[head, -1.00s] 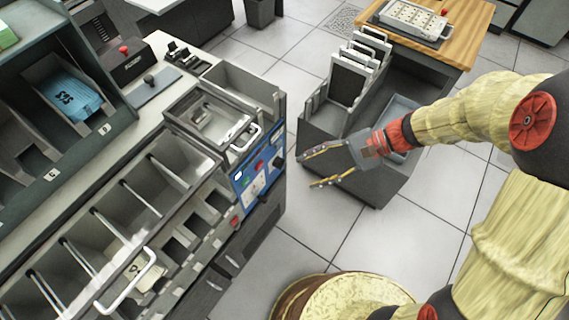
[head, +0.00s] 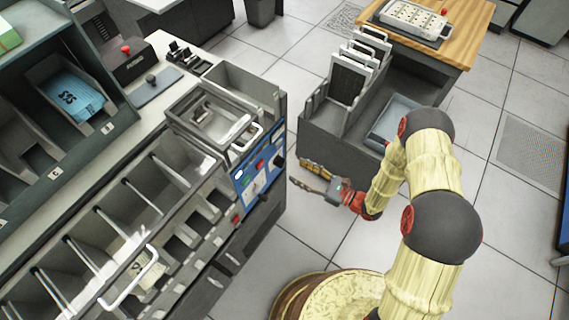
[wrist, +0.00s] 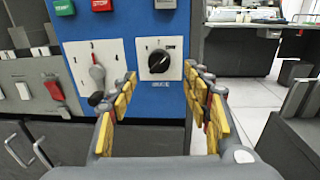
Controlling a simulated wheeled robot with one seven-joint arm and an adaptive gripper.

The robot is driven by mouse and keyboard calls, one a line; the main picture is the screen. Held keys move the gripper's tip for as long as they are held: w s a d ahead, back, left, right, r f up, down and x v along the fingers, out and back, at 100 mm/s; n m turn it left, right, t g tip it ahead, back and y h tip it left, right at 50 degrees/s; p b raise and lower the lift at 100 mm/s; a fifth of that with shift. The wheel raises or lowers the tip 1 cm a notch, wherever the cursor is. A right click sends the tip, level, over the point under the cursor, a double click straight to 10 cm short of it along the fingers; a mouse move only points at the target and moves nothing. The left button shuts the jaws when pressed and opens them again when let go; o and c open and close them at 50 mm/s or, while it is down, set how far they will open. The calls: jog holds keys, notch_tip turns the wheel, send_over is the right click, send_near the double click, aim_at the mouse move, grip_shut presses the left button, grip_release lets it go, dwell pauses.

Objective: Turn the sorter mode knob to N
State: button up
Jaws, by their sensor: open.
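The sorter's blue control panel (head: 239,184) is on the end of the grey sorter, facing my gripper. In the wrist view a round black knob (wrist: 159,61) sits on a white plate with small position marks; its pointer looks turned toward the upper right, and the letters are too small to read surely. The knob also shows in the head view (head: 278,161). Left of it is a lever selector (wrist: 97,73) on a numbered white plate. My gripper (wrist: 160,75) is open and empty, its fingers either side of the knob in view but apart from it; it also shows in the head view (head: 297,172).
Green and red buttons (wrist: 103,5) sit above the selectors. Sorter pockets (head: 130,215) run to the left. A grey cart with card racks (head: 350,125) stands close behind my gripper. Tiled floor is clear between sorter and cart.

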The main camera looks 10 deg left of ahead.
aim_at(280, 162)
jog(key=b+x, duration=0.1)
jog(key=x, duration=0.6)
jog(key=shift+b, duration=0.3)
jog(key=shift+c, duration=0.6)
jog(key=c, duration=1)
jog(key=shift+n, duration=0.4)
jog(key=shift+c, duration=0.2)
jog(key=shift+s+a+n+t+h+b, duration=0.2)
jog(key=shift+n+b, duration=1.05)
jog(key=shift+n, duration=2.8)
jog(key=shift+w+d+n+t+h+b, duration=0.15)
jog(key=shift+n+h+b, duration=0.7)
jog(key=shift+n, duration=3.2)
jog(key=shift+s+r+y+b, duration=0.1)
jog(key=shift+y+b, duration=0.15)
jog(key=shift+b, duration=0.1)
